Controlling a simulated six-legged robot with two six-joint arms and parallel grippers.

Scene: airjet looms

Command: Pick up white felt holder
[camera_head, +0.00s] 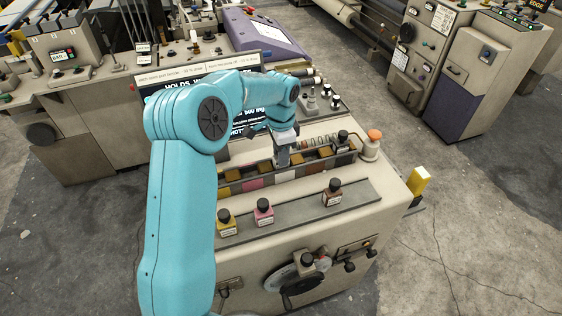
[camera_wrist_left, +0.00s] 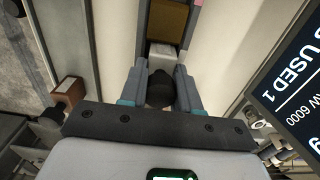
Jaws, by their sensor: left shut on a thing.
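My left arm reaches in from the left in the head view. Its gripper (camera_head: 283,157) points down at the long rack (camera_head: 313,166) with coloured holders on the machine top. In the left wrist view the two fingers (camera_wrist_left: 160,74) are on either side of a dark round knob (camera_wrist_left: 160,90), shut on it. A white block (camera_wrist_left: 162,50) shows just past the knob; it appears to be the white felt holder. In the head view a pale front (camera_head: 285,176) shows under the gripper. The fingers hide much of the holder. My right gripper is not in view.
An orange-topped container (camera_head: 371,146) is right of the rack. A display screen (camera_head: 205,90) stands behind my arm.

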